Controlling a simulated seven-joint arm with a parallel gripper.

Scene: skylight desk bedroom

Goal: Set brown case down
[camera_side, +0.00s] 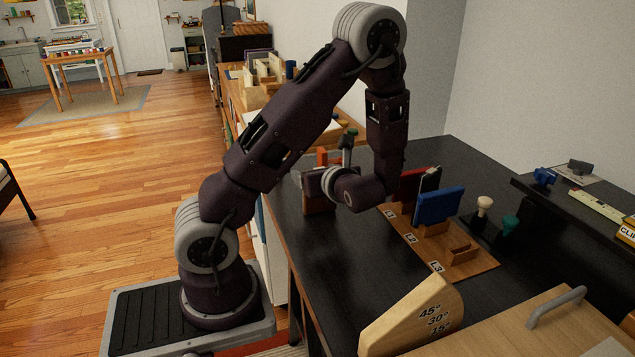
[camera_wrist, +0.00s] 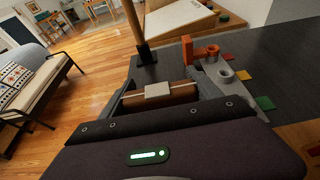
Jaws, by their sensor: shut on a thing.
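The brown case (camera_side: 317,196) is upright at the left part of the black desk, partly hidden behind my wrist. My gripper (camera_side: 326,183) is shut on it. In the wrist view the brown case (camera_wrist: 180,97) lies across the jaws, with a pale line along its edge and a grey block over its middle. Its lower edge is close to the desk; I cannot tell whether it touches. A wooden rack (camera_side: 484,262) labelled L1, L2 and L3 stands to the right, with a red case (camera_side: 408,186) and a blue case (camera_side: 437,205) upright in it. The L3 slot looks empty.
An orange piece (camera_wrist: 188,49) and a grey holder (camera_wrist: 225,76) stand close beyond my gripper. Stamps (camera_side: 484,205) are right of the rack. A wooden angle block (camera_side: 412,318) is at the front. Bare black desk (camera_side: 330,255) lies between the case and that block.

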